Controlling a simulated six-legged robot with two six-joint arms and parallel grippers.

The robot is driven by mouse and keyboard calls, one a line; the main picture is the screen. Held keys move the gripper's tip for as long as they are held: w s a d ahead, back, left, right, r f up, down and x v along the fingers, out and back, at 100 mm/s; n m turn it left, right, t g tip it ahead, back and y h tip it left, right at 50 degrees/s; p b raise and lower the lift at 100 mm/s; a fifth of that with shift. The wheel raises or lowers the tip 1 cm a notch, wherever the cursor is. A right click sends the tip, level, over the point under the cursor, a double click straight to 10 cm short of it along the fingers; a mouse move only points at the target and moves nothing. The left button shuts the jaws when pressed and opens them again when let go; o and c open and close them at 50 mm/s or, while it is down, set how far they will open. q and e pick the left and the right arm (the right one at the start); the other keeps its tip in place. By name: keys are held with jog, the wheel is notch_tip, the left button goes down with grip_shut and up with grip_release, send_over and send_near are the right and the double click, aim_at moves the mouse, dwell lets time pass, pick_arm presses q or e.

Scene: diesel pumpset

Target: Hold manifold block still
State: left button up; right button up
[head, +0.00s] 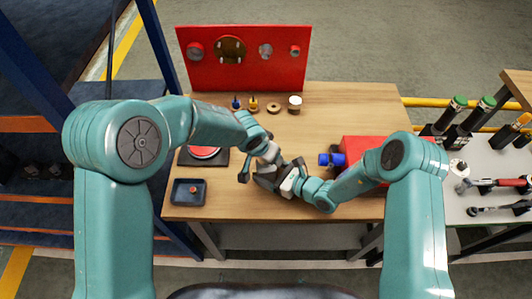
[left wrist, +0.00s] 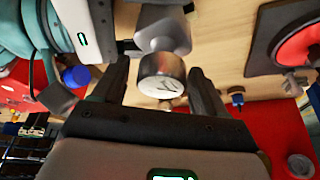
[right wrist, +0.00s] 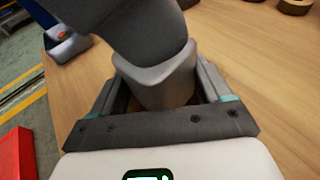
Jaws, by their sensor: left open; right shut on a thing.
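My right gripper (right wrist: 160,100) is shut on a grey part that I take to be the manifold block (right wrist: 152,75), low over the table. In the right wrist view the fingers lie on either side of it, and a darker grey mass covers its upper side. In the left wrist view a silver round end with a dark mark (left wrist: 163,82) shows between the spread fingers of my left gripper (left wrist: 160,95), which is open. I cannot tell whether they touch it. In the head view the right gripper (head: 268,176) and left gripper crowd together, so the block's outline is unclear.
The wooden table (head: 350,110) carries a red upright panel (head: 248,75), a dark tray (head: 188,192), a red disc (head: 204,152) on a black plate, several small parts at the back, and a red box (head: 365,150) beside a blue cylinder (head: 332,160). The table's back right is clear.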

pick_arm(q)
jog(key=n+y, duration=0.1)
jog(key=n, duration=0.2)
jog(key=shift+n+t, duration=0.3)
jog(key=shift+n, duration=0.1)
jog(key=n+y, duration=0.2)
jog(key=n, duration=0.2)
jog(key=shift+d, duration=0.1)
jog(key=shift+n+y, duration=0.4)
jog(key=shift+n, duration=0.5)
jog(key=shift+n+y, duration=0.3)
jog(key=shift+n, duration=0.5)
jog(key=n+g+y, duration=0.1)
jog(key=n, duration=0.3)
